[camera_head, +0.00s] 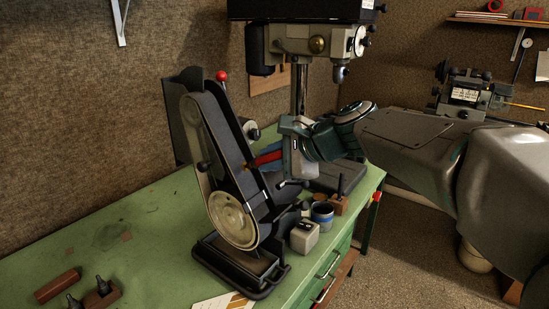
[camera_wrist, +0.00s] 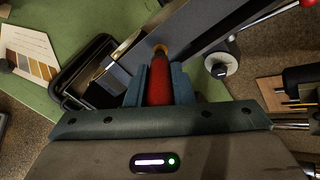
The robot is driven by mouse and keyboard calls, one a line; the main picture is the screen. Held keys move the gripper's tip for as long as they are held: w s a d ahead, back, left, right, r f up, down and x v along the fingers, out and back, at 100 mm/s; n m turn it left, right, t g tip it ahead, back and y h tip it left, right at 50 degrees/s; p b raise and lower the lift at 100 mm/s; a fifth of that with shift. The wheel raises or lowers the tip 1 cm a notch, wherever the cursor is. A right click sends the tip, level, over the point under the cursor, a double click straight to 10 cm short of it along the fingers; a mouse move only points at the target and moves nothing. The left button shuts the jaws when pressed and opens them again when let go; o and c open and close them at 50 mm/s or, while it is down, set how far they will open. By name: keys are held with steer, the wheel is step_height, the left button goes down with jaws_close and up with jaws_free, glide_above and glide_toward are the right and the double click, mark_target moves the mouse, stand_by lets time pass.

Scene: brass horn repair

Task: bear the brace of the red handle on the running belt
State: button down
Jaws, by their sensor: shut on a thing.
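The belt sander (camera_head: 225,165) stands on the green bench with its dark belt (camera_head: 217,125) running up a steep slope. The belt's grey face also shows in the wrist view (camera_wrist: 200,35). My gripper (camera_wrist: 160,82) is shut on the red handle (camera_wrist: 159,88), which points away from me toward the belt. The handle also shows as a red strip in the head view (camera_head: 268,158). At its far end a small orange-brass brace (camera_wrist: 160,49) meets the belt face or sits right at it; the exact contact is too small to tell.
A drill press (camera_head: 300,85) stands close behind my gripper. The bench's left part (camera_head: 110,235) is mostly clear.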

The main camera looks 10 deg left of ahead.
steer(key=shift+b+x, duration=0.5)
steer(key=shift+x, duration=0.5)
stand_by(3.2)
steer(key=p+v, duration=0.1)
steer(key=v, duration=0.6)
steer(key=shift+a, duration=0.15)
stand_by(0.5)
steer(key=shift+b+x, duration=0.45)
steer(key=shift+x, duration=1.9)
steer(key=shift+x, duration=0.8)
